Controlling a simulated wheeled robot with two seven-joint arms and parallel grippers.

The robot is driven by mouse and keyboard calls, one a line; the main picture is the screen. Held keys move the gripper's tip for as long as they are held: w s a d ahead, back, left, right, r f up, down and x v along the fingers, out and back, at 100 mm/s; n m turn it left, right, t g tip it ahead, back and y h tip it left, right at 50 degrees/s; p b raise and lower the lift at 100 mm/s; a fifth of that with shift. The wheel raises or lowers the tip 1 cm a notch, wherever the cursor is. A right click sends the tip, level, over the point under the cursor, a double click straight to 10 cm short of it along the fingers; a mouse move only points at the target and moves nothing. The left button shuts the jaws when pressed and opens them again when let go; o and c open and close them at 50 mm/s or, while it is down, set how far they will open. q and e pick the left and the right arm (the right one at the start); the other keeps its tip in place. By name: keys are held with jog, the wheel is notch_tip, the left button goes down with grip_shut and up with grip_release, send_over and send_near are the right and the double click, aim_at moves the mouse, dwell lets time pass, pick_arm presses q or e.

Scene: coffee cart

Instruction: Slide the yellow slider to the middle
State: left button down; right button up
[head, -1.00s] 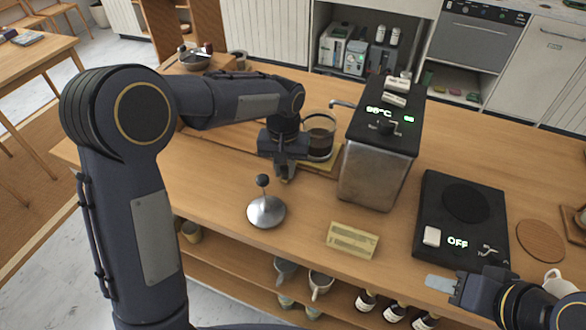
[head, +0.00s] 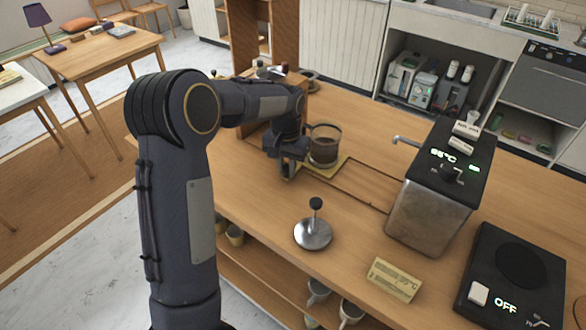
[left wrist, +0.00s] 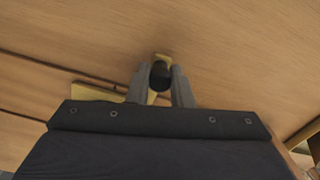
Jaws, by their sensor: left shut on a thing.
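The yellow slider (head: 322,174) is a flat plate on the wooden counter. A glass jar (head: 324,146) with dark contents stands on it. Dark grooves run from the plate to the right, toward the metal boiler. My left gripper (head: 288,172) is down at the plate's left front side. In the left wrist view its fingers (left wrist: 161,88) are shut on a dark round knob (left wrist: 160,75), with a yellow piece (left wrist: 162,57) just beyond. Part of the yellow plate (left wrist: 95,92) shows to the left there. My right gripper is not in view.
A metal boiler (head: 432,208) with a black top stands right of the grooves. A tamper (head: 313,233) stands in front of the slider. A yellowish card (head: 394,280) and a black scale (head: 513,275) lie farther right. A wooden box with tools is behind my left arm.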

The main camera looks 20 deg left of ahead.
pick_arm(q)
jog(key=c, duration=1.3)
grip_release()
jog(key=shift+r, duration=0.1)
notch_tip(320, 180, up, 8)
jog(key=shift+f, duration=0.25)
jog(key=shift+r, duration=0.1)
